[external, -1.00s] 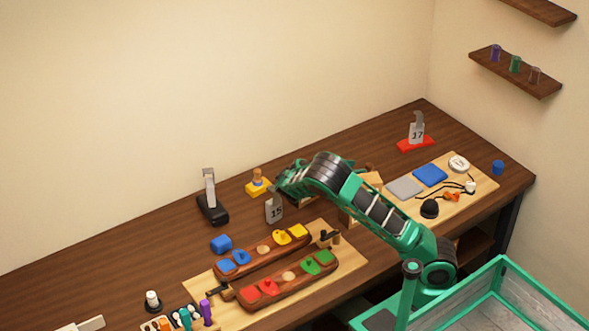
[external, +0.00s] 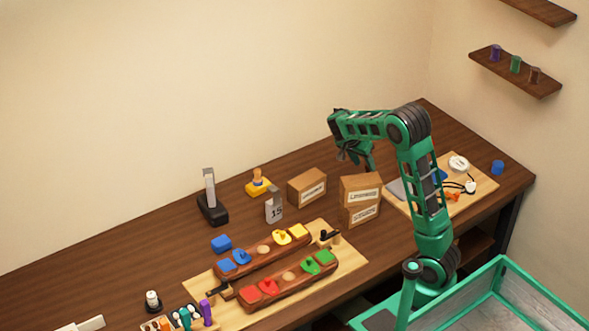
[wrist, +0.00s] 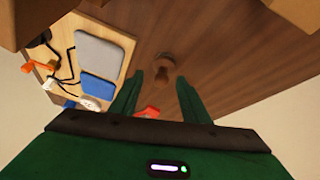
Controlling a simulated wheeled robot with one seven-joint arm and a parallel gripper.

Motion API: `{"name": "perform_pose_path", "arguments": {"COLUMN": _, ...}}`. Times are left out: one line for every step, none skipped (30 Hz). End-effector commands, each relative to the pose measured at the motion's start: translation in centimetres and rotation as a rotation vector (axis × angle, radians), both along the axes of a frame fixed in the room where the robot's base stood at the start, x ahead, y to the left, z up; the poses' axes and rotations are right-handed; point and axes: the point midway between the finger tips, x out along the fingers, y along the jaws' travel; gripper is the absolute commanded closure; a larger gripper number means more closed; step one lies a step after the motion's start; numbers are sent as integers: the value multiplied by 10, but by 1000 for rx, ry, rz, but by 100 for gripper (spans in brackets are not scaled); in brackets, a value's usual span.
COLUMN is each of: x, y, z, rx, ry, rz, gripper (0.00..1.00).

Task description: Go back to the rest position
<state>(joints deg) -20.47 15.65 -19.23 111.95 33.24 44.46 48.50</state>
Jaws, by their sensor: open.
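My gripper (external: 356,160) is raised above the table, near the cardboard boxes, with the arm bent up and the jaws pointing down. In the wrist view my gripper (wrist: 160,90) shows two green fingers set apart with nothing held between them. Below it is the brown wooden table (wrist: 225,75), with a small round brown thing (wrist: 165,62) past the fingertips. A red piece (wrist: 150,112) shows partly between the fingers, lower down on the table.
Stacked cardboard boxes (external: 361,190) and another box (external: 307,187) stand below my arm. A light board (external: 485,183) at right holds pads and cables. Two wooden racks with coloured pieces (external: 288,278) lie at the front. The space above the table's left side is free.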

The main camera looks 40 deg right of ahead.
Motion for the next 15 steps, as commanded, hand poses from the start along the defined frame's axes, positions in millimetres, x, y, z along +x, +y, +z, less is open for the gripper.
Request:
{"name": "perform_pose_path", "arguments": {"x": -9, "y": -6, "z": 12, "rx": 40, "ry": -8, "rz": 25, "gripper": 58}}
{"name": "perform_pose_path", "arguments": {"x": -15, "y": -8, "z": 18, "rx": 59, "ry": -5, "rz": 44, "gripper": 58}}
{"name": "perform_pose_path", "arguments": {"x": -24, "y": -10, "z": 24, "rx": 85, "ry": 0, "rz": 72, "gripper": 58}}
{"name": "perform_pose_path", "arguments": {"x": -32, "y": -12, "z": 28, "rx": 102, "ry": 4, "rz": 92, "gripper": 58}}
{"name": "perform_pose_path", "arguments": {"x": -41, "y": -14, "z": 32, "rx": 118, "ry": 10, "rz": 113, "gripper": 58}}
{"name": "perform_pose_path", "arguments": {"x": -55, "y": -17, "z": 36, "rx": 139, "ry": 22, "rz": 141, "gripper": 58}}
{"name": "perform_pose_path", "arguments": {"x": -66, "y": -20, "z": 39, "rx": 154, "ry": 30, "rz": 159, "gripper": 58}}
{"name": "perform_pose_path", "arguments": {"x": -77, "y": -22, "z": 40, "rx": 167, "ry": 40, "rz": 180, "gripper": 58}}
{"name": "perform_pose_path", "arguments": {"x": -94, "y": -24, "z": 42, "rx": 187, "ry": 55, "rz": 209, "gripper": 58}}
{"name": "perform_pose_path", "arguments": {"x": -107, "y": -26, "z": 42, "rx": 201, "ry": 67, "rz": 228, "gripper": 58}}
{"name": "perform_pose_path", "arguments": {"x": -121, "y": -27, "z": 42, "rx": 215, "ry": 80, "rz": 250, "gripper": 58}}
{"name": "perform_pose_path", "arguments": {"x": -140, "y": -28, "z": 42, "rx": 235, "ry": 97, "rz": 278, "gripper": 58}}
{"name": "perform_pose_path", "arguments": {"x": -154, "y": -28, "z": 41, "rx": 249, "ry": 110, "rz": 299, "gripper": 58}}
{"name": "perform_pose_path", "arguments": {"x": -168, "y": -29, "z": 40, "rx": 264, "ry": 121, "rz": 321, "gripper": 58}}
{"name": "perform_pose_path", "arguments": {"x": -187, "y": -28, "z": 38, "rx": 284, "ry": 137, "rz": 350, "gripper": 58}}
